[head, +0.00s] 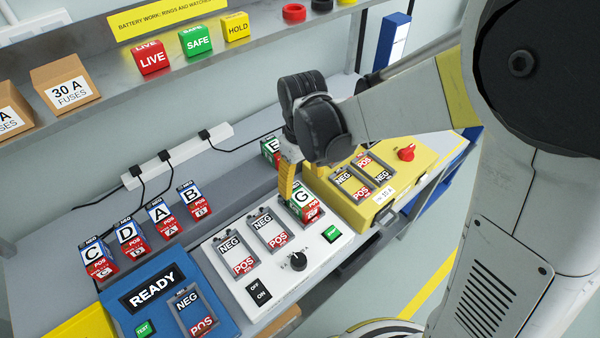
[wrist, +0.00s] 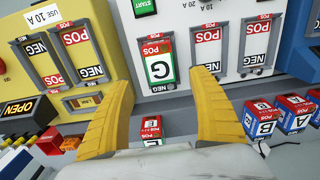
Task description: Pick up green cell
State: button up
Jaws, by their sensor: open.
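A green, white and red cell marked G (head: 303,200) sits in the right-hand slot of the white panel (head: 222,275). It also shows in the wrist view (wrist: 158,68), between and beyond my fingertips. A second green-topped cell, marked E (head: 270,150), stands on the grey bench behind the panel. In the wrist view the E cell (wrist: 151,128) is low between my fingers, close to the wrist edge. My gripper (wrist: 162,82) is open and empty, its yellow fingers wide apart.
Blue-topped cells C (head: 97,256), D (head: 130,237), A (head: 163,217) and B (head: 194,198) stand in a row at left. The blue READY tester (head: 150,290) and yellow box (head: 420,165) flank the white panel. A shelf (head: 120,92) overhangs the back.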

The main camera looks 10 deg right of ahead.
aim_at(301, 196)
jog(key=shift+s+f, duration=0.1)
jog(key=shift+f, duration=0.85)
notch_tip(301, 196, down, 6)
jog(key=b, duration=0.3)
jog(key=shift+f, duration=0.15)
jog(key=c, duration=1.5)
